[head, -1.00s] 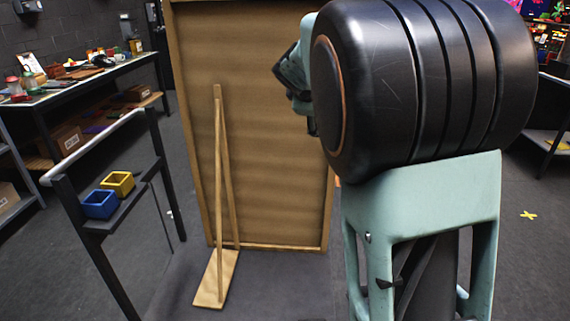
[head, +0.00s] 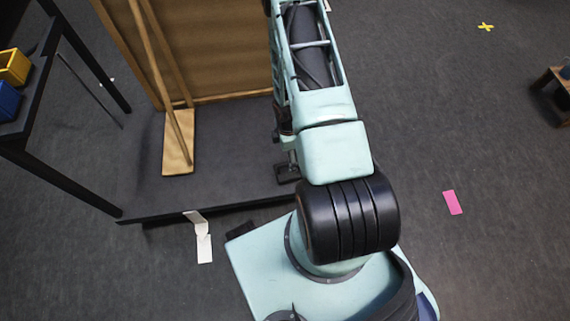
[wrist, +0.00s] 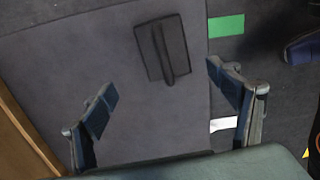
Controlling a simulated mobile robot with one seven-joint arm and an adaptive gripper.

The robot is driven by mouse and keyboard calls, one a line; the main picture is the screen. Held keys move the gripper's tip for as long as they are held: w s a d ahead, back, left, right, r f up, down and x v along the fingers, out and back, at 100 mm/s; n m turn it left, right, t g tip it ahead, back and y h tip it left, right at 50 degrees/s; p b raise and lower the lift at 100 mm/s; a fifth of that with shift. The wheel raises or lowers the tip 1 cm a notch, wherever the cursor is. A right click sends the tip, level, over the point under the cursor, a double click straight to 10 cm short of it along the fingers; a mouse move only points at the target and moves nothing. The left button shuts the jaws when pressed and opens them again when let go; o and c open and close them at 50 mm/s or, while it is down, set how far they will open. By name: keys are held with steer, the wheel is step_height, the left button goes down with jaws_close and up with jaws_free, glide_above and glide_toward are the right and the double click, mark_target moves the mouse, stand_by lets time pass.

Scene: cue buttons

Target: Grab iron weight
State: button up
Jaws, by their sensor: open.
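The iron weight (wrist: 154,60) looks like a dark, flat, square block with a raised bar across it. It lies on a grey platform (wrist: 75,65) in the upper middle of the wrist view. My gripper (wrist: 161,80) is open and empty above the platform, its two blue-padded fingers spread wide. The weight shows beyond and between the fingertips, nearer the right one, and no finger appears to touch it. In the head view my arm covers much of the platform (head: 225,170). A small dark shape beside the arm there is too unclear to identify.
A wooden panel (head: 225,50) with a wooden foot (head: 179,150) stands on the platform. A dark rack with a yellow bin (head: 14,66) and a blue bin (head: 8,102) is at left. Green tape (wrist: 226,26) lies beside the platform; the floor at right is mostly clear.

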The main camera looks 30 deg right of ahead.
steer(key=f, duration=0.1)
steer(key=f+b, duration=0.1)
steer(key=f, duration=0.3)
steer(key=shift+s+a+f, duration=0.15)
steer(key=shift+s+f, duration=0.1)
steer(key=shift+s, duration=0.15)
steer(key=shift+d+f+b, duration=0.2)
steer(key=shift+f+b, duration=0.5)
steer(key=shift+f, duration=0.85)
steer(key=shift+d+f+b, duration=0.2)
steer(key=shift+f+b, duration=0.5)
steer(key=shift+f, duration=0.8)
steer(key=shift+r, duration=0.1)
steer(key=c, duration=2.1)
steer(key=shift+r, duration=0.1)
steer(key=shift+c, duration=0.4)
steer(key=shift+w, duration=0.1)
